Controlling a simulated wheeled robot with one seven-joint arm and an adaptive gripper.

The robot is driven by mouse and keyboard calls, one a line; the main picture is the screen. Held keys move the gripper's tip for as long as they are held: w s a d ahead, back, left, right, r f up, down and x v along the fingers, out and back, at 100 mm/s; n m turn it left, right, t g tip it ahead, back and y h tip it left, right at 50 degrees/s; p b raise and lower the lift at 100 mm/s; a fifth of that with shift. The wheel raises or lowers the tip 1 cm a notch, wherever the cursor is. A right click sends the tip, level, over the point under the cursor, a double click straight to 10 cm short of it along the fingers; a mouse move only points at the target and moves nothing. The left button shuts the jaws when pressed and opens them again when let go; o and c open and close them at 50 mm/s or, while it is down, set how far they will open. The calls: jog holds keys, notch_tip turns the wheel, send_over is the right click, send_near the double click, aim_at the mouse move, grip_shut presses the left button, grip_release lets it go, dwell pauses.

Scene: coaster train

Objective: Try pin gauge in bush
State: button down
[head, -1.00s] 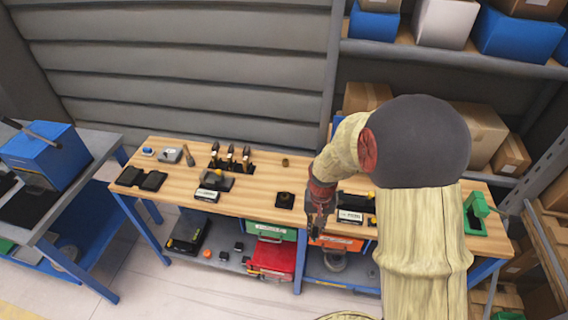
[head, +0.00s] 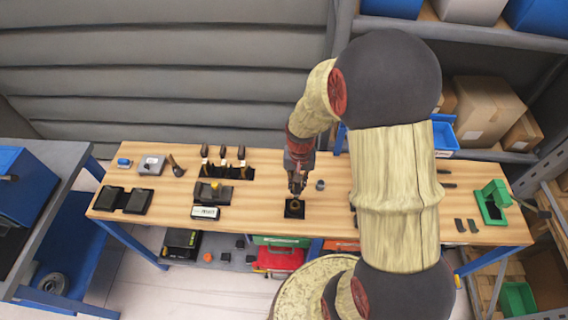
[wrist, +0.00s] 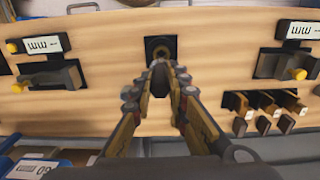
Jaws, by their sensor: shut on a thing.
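A black square block (head: 294,214) stands on the wooden bench, with a brassy ring, seemingly the bush (head: 295,205), at its centre. The block also shows in the wrist view (wrist: 160,42), just beyond the fingertips. My gripper (head: 296,189) points down close above and behind it. Pin gauges with wooden handles (head: 222,153) stand in a black rack to the left.
A small grey cylinder (head: 320,185) stands right of my gripper. A black fixture with a yellow knob (head: 214,190) and a white label (head: 205,212) are to the left. A green press (head: 492,203) stands at the right end. Bench between block and fixture is clear.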

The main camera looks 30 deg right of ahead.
aim_at(296, 197)
jog(key=shift+w, duration=0.2)
jog(key=shift+w+f, duration=0.15)
jog(key=shift+f+b, duration=2.15)
jog(key=shift+f, duration=0.75)
jog(key=shift+f+b, duration=1.15)
jog(key=shift+f, duration=0.65)
dwell(1.2)
dwell(0.6)
jog(key=c, duration=1.7)
grip_release()
jog(key=shift+o, duration=0.2)
